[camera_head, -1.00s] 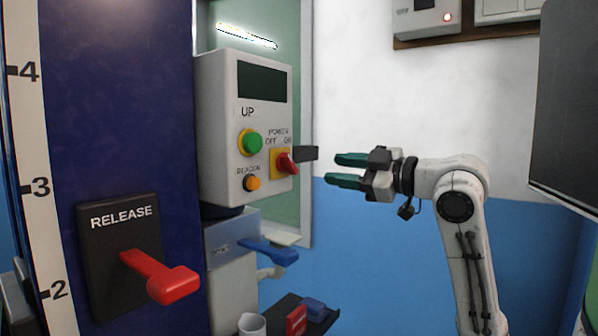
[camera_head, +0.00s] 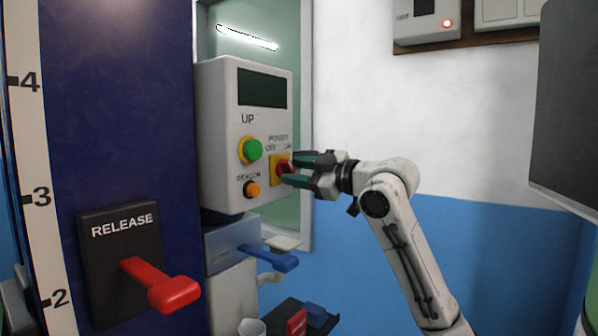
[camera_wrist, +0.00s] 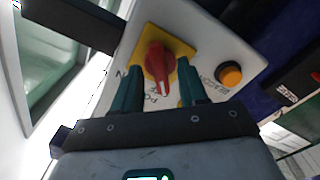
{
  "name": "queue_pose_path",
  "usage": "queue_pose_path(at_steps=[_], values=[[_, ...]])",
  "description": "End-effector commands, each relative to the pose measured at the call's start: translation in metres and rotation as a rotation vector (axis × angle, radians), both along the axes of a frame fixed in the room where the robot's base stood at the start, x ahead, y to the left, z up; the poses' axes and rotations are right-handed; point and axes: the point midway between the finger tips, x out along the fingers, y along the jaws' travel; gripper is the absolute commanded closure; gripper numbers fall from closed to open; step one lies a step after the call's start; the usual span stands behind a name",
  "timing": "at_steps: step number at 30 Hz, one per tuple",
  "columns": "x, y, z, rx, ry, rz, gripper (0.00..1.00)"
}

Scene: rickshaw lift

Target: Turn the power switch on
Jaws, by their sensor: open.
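The power switch is a red rotary knob (camera_head: 283,168) on a yellow plate (camera_head: 274,170), on the right side of the grey control box (camera_head: 222,133). It is labelled POWER, OFF and ON. My gripper (camera_head: 290,168) is at the knob in the head view, with its green fingers pointing left at it and hiding part of it. In the wrist view the red knob (camera_wrist: 158,62) lies between the tips of my two open fingers. The knob's narrow end points toward my gripper. Whether the fingers touch the knob I cannot tell.
On the box are a dark display (camera_head: 262,88), a green UP button (camera_head: 251,150) and an orange BEACON button (camera_head: 252,189). Below are a blue lever (camera_head: 270,257) and a red RELEASE handle (camera_head: 165,288). A dark bar (camera_wrist: 75,22) crosses the wrist view's upper left.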

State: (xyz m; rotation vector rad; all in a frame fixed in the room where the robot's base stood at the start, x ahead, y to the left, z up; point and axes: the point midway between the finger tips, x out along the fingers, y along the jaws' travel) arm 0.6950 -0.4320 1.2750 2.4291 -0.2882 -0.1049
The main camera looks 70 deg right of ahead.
Motion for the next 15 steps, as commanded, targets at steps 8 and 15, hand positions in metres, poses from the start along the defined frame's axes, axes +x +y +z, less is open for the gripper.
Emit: queue_pose_path(at_steps=[8,15], values=[[-0.0002,0.0001,0.0001,0.000,0.000,0.000,0.68],[-0.0003,0.0001,0.0001,0.000,0.000,0.000,0.91]])
